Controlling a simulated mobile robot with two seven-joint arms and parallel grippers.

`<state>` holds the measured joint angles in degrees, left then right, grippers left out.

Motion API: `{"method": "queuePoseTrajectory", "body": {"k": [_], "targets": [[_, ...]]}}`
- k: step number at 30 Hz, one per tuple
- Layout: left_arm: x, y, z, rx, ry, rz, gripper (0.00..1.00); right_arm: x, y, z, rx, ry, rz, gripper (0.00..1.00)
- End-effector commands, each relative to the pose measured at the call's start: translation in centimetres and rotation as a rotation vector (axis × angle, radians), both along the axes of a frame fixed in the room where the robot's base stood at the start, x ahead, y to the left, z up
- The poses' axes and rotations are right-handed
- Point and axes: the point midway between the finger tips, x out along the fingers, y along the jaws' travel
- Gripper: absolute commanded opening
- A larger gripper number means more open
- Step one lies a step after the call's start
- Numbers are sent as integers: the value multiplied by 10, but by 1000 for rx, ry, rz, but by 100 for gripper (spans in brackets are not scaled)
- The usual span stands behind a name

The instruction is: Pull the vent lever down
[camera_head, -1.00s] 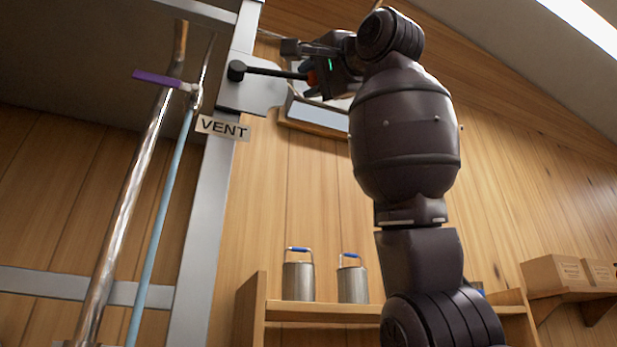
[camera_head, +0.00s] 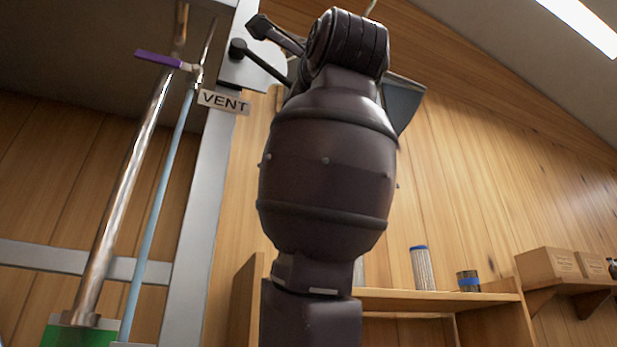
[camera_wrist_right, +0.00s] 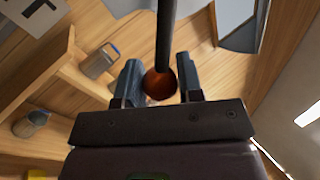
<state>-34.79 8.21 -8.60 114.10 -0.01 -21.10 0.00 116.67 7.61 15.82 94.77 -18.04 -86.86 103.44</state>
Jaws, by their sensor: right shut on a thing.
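The black vent lever (camera_head: 264,64) reaches from its round pivot on a grey metal plate down and to the right, behind my right arm in the head view. The VENT label (camera_head: 223,102) is on the post just below. In the wrist view the dark lever rod (camera_wrist_right: 166,35) ends in an orange-brown ball knob (camera_wrist_right: 160,86). My right gripper (camera_wrist_right: 158,76) is shut on this knob, one finger on each side. In the head view the knob and fingertips are hidden by my right arm. My left gripper is in neither view.
A purple-handled valve (camera_head: 160,59) sits on the pipes left of the post (camera_head: 205,200). A wooden shelf (camera_head: 430,298) with metal containers stands lower down, and boxes (camera_head: 548,262) rest on a shelf at right. The wood wall right of my arm is clear.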

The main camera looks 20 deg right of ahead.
Motion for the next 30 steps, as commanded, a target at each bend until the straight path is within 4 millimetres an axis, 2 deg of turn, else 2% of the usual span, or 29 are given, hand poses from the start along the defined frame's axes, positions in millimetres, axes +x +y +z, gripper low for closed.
{"method": "queuePoseTrajectory", "body": {"k": [19,20,21,24,30], "targets": [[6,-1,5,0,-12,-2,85,0,3,-5,49,0,-2,0],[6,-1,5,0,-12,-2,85,0,3,-5,49,0,-2,37],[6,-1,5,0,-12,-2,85,0,3,-5,49,0,-2,43],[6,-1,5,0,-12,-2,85,0,3,-5,48,1,-2,59],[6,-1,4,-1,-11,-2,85,0,3,-5,48,1,-1,59]]}}
